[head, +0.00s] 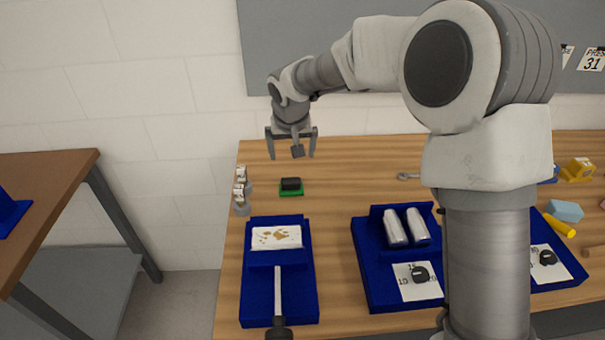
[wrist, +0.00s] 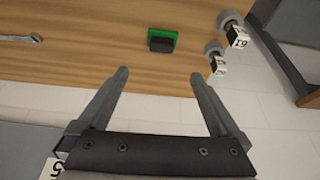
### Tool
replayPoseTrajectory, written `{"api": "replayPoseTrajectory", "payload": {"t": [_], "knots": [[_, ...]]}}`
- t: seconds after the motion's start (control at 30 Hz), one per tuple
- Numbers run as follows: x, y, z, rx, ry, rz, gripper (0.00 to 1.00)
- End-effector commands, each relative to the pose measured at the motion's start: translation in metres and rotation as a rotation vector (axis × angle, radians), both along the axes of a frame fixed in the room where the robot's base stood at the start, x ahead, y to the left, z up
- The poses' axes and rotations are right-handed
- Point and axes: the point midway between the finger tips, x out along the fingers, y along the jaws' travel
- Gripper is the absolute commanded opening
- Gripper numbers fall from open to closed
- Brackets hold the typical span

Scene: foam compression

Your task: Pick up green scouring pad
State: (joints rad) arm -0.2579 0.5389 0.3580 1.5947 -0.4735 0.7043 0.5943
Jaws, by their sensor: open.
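The green scouring pad (head: 291,192) lies flat on the wooden table near its left end, with a black block on top that covers most of it. In the wrist view the green pad (wrist: 173,35) shows as a rim around the black block, beyond the fingertips. My gripper (head: 292,155) is open and empty. It hangs above the back of the table, behind the pad and apart from it. In the wrist view my gripper (wrist: 159,76) has its two fingers spread wide with nothing between them.
Small weights with white number tags (head: 241,185) stand left of the pad. A blue tray (head: 250,290) with a stained white sponge and a hammer-like tool lies in front. Another blue tray (head: 375,290) holds two silver cylinders. A wrench (head: 408,176) lies to the right.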

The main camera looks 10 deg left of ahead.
Motion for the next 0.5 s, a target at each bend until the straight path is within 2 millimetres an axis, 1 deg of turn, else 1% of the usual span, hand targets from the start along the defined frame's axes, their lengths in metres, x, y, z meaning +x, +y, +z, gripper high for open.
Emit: {"api": "replayPoseTrajectory", "payload": {"t": [0.03, 0.1, 0.17, 0.27, 0.5], "knots": [[0.001, 0.005, -0.003, 0.005, 0.004, 0.002, 1.00], [0.003, 0.010, -0.007, 0.009, 0.006, 0.003, 1.00], [0.004, 0.012, -0.009, 0.011, 0.006, 0.004, 1.00], [0.007, 0.013, -0.019, 0.011, 0.008, 0.005, 1.00], [0.024, 0.016, -0.060, 0.011, 0.010, 0.003, 1.00]]}}
